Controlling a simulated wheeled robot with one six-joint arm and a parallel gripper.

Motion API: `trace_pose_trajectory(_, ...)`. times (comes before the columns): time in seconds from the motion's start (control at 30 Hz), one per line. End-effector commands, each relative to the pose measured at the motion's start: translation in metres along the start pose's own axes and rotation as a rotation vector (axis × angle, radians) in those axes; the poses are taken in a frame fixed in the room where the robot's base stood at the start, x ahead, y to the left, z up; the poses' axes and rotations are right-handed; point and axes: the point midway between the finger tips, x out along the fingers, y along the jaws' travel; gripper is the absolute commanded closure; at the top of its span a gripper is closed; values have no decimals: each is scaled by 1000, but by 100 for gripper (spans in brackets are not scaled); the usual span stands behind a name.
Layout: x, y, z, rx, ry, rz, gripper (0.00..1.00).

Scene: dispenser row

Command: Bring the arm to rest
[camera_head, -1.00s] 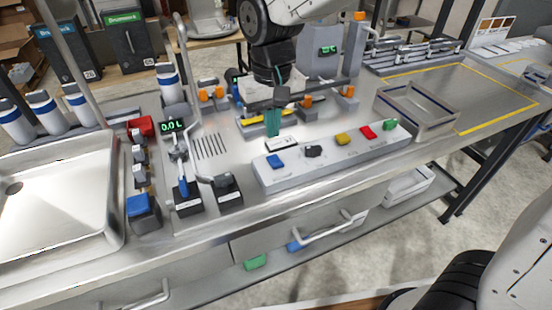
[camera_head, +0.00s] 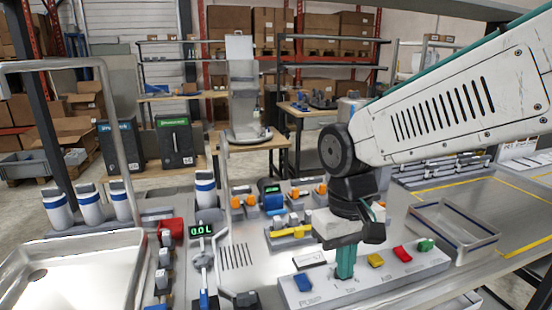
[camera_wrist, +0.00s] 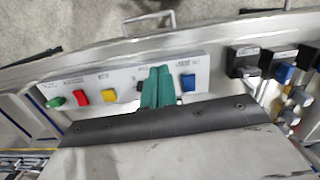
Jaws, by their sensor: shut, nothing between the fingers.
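My gripper (camera_head: 346,262) hangs from the arm at right of centre in the head view, its green fingers pointing down and shut with nothing between them. In the wrist view the green fingers of my gripper (camera_wrist: 160,88) overlap the panel (camera_wrist: 120,72) between the yellow button (camera_wrist: 109,96) and the blue button (camera_wrist: 188,82). They partly hide a dark button there. I cannot tell whether the fingertips touch the panel.
A steel sink (camera_head: 80,270) is at left, with several white-and-blue bottles (camera_head: 90,208) behind it. A display reading 0.0 L (camera_head: 200,231) stands right of the sink. An open metal tray (camera_head: 455,232) is at right, before a bare, yellow-lined stretch of bench (camera_head: 515,222).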

Motion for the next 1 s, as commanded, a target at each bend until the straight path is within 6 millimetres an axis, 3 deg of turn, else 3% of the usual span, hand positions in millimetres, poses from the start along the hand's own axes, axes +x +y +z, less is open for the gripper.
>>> trace_pose_trajectory(0.03, -5, 14, 21, 21, 8, -4, 100)
trace_pose_trajectory(0.2, -11, 51, 86, 100, 42, -14, 100)
trace_pose_trajectory(0.3, -11, 66, 120, 157, 73, -16, 100)
trace_pose_trajectory(0.43, -11, 79, 152, 237, 126, -14, 100)
trace_pose_trajectory(0.6, -17, 90, 169, 311, 192, -6, 100)
trace_pose_trajectory(1.0, -20, 94, 170, 333, 205, -3, 100)
